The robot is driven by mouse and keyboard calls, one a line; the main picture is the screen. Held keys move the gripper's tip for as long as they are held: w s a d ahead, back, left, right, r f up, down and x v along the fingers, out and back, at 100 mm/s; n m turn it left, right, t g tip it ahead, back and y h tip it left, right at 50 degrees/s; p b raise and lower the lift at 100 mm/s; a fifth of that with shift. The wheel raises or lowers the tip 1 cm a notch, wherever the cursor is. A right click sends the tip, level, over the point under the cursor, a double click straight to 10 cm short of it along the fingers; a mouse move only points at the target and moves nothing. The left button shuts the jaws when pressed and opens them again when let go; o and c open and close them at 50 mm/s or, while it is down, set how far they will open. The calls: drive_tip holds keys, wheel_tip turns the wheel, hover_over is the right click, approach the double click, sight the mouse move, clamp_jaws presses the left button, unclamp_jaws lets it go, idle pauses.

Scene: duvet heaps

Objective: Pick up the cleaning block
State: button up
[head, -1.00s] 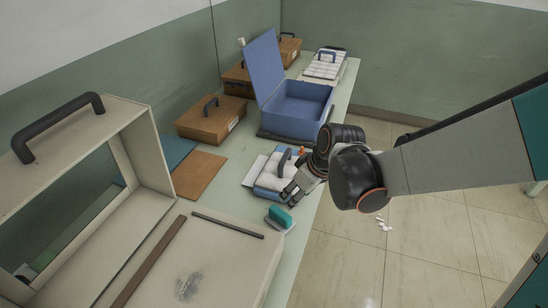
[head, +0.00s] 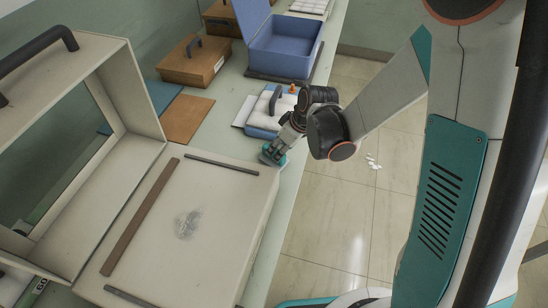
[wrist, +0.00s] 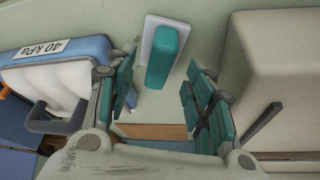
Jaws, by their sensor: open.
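The cleaning block is a teal bar on a white base. In the wrist view the block (wrist: 165,55) lies on the pale green table, ahead of and between my finger pads. My gripper (wrist: 161,72) is open around that line, with a teal-padded finger on either side and gaps to the block. In the head view my gripper (head: 276,150) points down at the table by the corner of the beige box. There the fingers largely cover the block, and I cannot tell it clearly from the teal pads. Contact with it does not show.
A blue-and-white device labelled 40 kPa (wrist: 60,50) stands close left in the wrist view. The beige box (wrist: 265,85) is close on the right; its lid (head: 90,120) stands open. A blue case (head: 285,50) and brown case (head: 193,62) stand farther back.

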drive_tip(key=x, duration=0.1)
drive_tip(key=b+x, duration=0.1)
drive_tip(key=x, duration=0.1)
drive_tip(key=a+b+x, duration=0.1)
drive_tip(key=x, duration=0.1)
drive_tip(key=shift+w+r, duration=0.1)
drive_tip(key=shift+w, duration=0.25)
clamp_jaws()
